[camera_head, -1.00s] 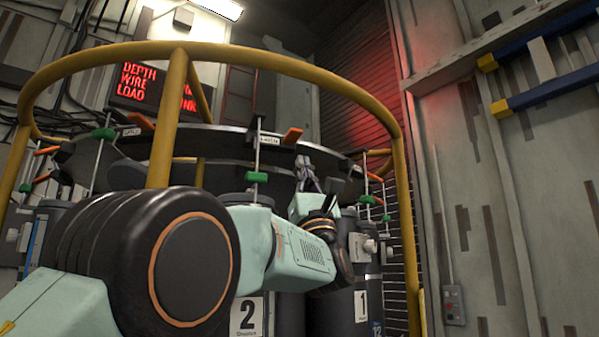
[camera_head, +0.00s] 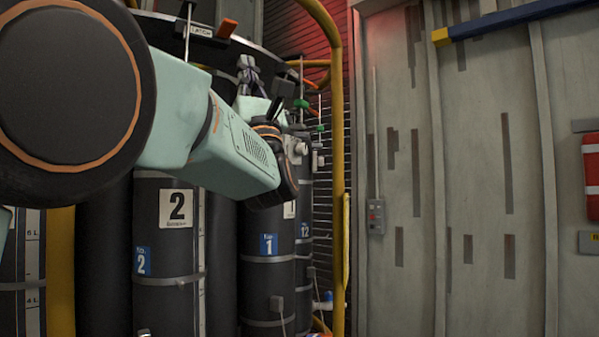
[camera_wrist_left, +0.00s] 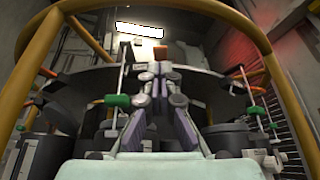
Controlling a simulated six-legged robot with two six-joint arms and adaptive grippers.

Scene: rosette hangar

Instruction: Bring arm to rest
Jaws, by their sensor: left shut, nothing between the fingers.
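My left arm comes in from the left in the head view, mint green with dark joints. My left gripper (camera_head: 247,70) is small there, beyond the wrist, pointing up in front of the dark ring (camera_head: 165,30). In the left wrist view the gripper (camera_wrist_left: 160,78) shows larger, its grey and purple fingers drawn together with nothing held. The ring and a yellow rail stand behind it in that view; whether the fingers touch anything is not clear. My right gripper is not in view.
Black cylinders labelled 2 (camera_head: 165,245) and 1 (camera_head: 268,275) stand behind and below my arm. A yellow rail post (camera_head: 337,180) rises right of the gripper. A grey wall (camera_head: 460,200) with a small switch box (camera_head: 376,217) lies farther right.

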